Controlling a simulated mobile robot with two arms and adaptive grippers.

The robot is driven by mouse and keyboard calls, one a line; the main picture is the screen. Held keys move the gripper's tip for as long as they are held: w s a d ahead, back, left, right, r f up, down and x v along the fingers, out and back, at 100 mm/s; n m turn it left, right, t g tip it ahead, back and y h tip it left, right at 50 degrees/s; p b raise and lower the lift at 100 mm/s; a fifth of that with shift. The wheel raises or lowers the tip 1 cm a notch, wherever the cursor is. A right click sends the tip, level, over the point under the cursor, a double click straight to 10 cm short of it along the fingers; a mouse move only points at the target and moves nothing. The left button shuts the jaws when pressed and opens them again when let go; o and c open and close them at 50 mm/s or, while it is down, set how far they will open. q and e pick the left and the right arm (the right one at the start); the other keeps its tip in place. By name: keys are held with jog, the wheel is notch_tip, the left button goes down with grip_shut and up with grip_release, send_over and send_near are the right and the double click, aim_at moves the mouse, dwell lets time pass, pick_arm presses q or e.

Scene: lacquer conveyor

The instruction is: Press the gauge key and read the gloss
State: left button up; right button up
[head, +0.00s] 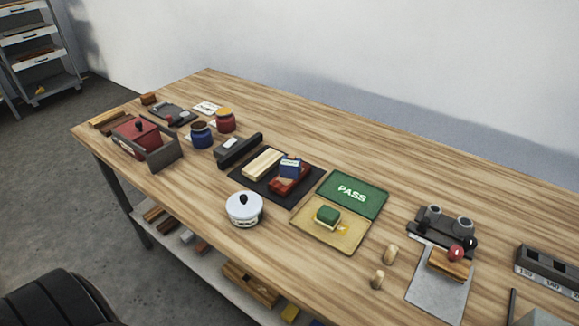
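I cannot tell for certain which thing is the gauge. A small blue block (290,165) with a pale patch on its face sits on a glossy red piece (289,184) on a black mat (316,188). A dark, long block (250,143) with a small pale patch stands just behind the mat. No key or gloss reading is legible at this size. Neither of my grippers is in view.
A pale wooden block (262,163) shares the black mat. A white lidded pot (244,212) stands in front. To its right are a green PASS panel (366,205) and a yellow panel (345,239). The table's back strip is clear.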

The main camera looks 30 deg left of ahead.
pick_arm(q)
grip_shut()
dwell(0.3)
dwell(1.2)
